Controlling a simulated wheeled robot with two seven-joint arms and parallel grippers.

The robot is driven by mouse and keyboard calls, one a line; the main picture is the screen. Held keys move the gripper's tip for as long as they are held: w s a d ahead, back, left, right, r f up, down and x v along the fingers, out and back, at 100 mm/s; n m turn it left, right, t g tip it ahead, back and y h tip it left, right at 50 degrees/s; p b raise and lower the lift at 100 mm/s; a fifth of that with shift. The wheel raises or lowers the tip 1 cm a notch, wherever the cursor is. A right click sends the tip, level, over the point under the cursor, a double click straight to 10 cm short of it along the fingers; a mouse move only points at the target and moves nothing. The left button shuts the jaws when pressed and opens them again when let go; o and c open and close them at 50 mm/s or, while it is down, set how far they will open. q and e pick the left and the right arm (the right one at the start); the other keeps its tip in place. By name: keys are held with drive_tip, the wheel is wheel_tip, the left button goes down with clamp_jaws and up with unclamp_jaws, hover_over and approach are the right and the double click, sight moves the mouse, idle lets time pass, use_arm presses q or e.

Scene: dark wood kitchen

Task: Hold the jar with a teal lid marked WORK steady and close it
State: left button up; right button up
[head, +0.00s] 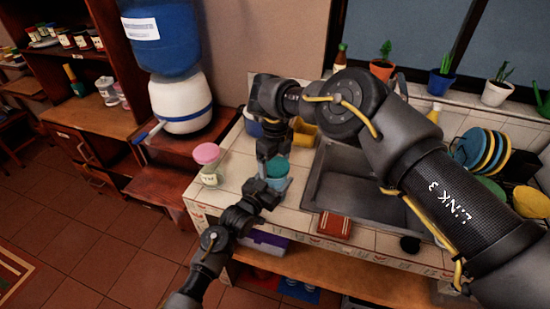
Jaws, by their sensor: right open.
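A jar with a teal lid (277,168) stands on the tiled counter, left of the sink. Its marking cannot be read from here, and its body is partly hidden by my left gripper. My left gripper (268,194) reaches in from the lower left, low against the jar's near side. Whether its fingers are closed on the jar body cannot be made out. My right gripper (267,157) comes from above, pointing down at the lid's left edge. It is open, and the lid looks seated on or very near the jar top.
A jar with a pink lid (207,154) stands to the left on the counter. The sink (345,190) is on the right, with a dish rack of colourful plates (478,150) beyond my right arm. A water dispenser (180,100) stands at the back left. A brown-red block (335,225) lies near the counter's front edge.

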drive_tip(key=shift+c, duration=0.3)
drive_tip(key=c, duration=0.8)
drive_tip(key=m, duration=1.8)
drive_tip(key=shift+m, duration=0.4)
drive_tip(key=o, duration=1.1)
